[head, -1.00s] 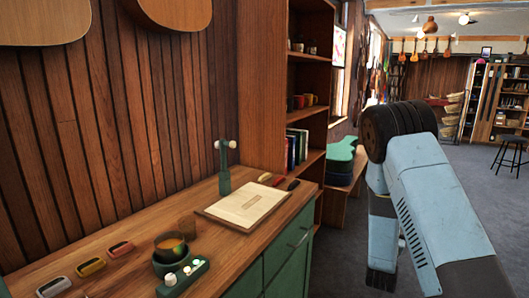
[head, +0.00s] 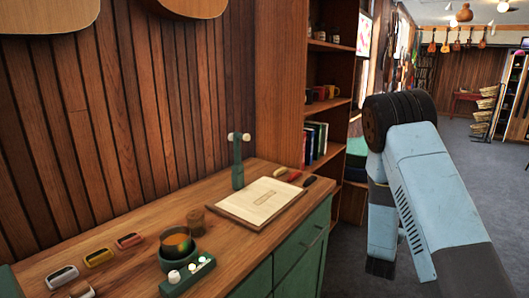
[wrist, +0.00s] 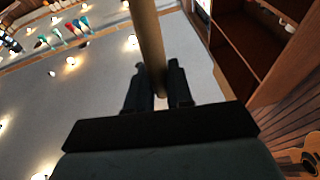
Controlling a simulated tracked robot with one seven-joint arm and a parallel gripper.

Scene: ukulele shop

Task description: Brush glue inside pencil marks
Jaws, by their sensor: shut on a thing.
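My gripper (wrist: 155,80) shows in the wrist view, its two dark fingers shut on a pale wooden rod (wrist: 148,40), which looks like a brush handle. Its far end runs out of the picture, so I see no bristles. In the head view, a pale wooden panel (head: 238,205) lies flat on the bench, with a small rectangular mark (head: 265,198) near its middle. A pot of amber glue (head: 176,243) sits in a green heater with white knobs (head: 188,274), left of the panel.
A green upright post with a pale top (head: 238,165) stands behind the panel. A small brown cup (head: 196,219) is by the pot. Several coloured blocks (head: 98,257) lie at left. A tall bookshelf (head: 328,75) stands behind; floor at right is open.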

